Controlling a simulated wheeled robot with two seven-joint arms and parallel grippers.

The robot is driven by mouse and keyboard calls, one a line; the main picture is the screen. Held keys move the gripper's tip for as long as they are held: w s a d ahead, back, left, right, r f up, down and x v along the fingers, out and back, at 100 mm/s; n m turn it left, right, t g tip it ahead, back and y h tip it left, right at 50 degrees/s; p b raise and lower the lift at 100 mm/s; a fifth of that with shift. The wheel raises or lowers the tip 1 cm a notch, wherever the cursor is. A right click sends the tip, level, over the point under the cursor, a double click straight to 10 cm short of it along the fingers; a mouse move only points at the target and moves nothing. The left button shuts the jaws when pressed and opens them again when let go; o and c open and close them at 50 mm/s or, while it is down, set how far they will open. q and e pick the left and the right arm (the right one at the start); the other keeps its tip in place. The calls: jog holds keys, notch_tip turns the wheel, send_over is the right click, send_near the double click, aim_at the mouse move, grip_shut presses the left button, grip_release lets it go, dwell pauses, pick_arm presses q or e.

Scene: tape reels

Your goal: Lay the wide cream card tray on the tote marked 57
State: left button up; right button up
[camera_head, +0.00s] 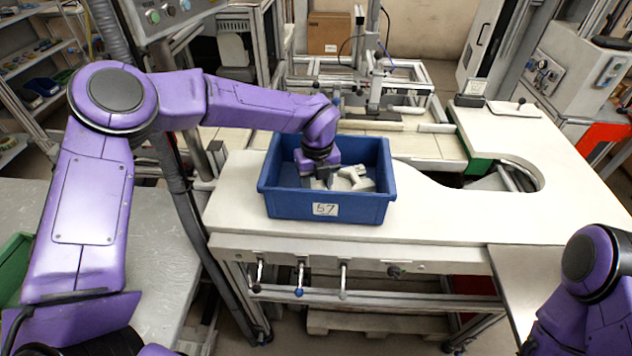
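The blue tote (283,204) stands on the white worktop in the middle, with a label reading 57 on its front wall. My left gripper (322,181) reaches down into the tote from the left. Its fingers are small and partly hidden, so I cannot tell whether they are open or shut. Pale grey-white pieces (357,179) show inside the tote beside the gripper; their exact shape is unclear. I cannot make out a wide cream card tray for certain. My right arm shows at the lower right, and its gripper is out of view.
The white worktop (440,215) is bare right of the tote, with a curved cut-out farther right. A flat pale plate (513,109) lies at its back. A metal frame machine (372,85) stands behind. A green bin (14,262) sits at the left edge on a grey table.

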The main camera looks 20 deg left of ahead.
pick_arm(q)
jog(key=shift+w+f, duration=0.15)
jog(key=shift+f, duration=0.15)
jog(key=o, duration=1.2)
jog(key=shift+w, duration=0.1)
jog(key=shift+r, duration=0.1)
jog(key=shift+s+r, duration=0.2)
jog(key=shift+r, duration=0.2)
notch_tip(320, 180, up, 5)
jog(key=shift+w+f+b, duration=0.15)
jog(key=shift+b, duration=0.7)
notch_tip(320, 180, up, 7)
jog(key=shift+f+b, duration=0.1)
jog(key=shift+b, duration=0.35)
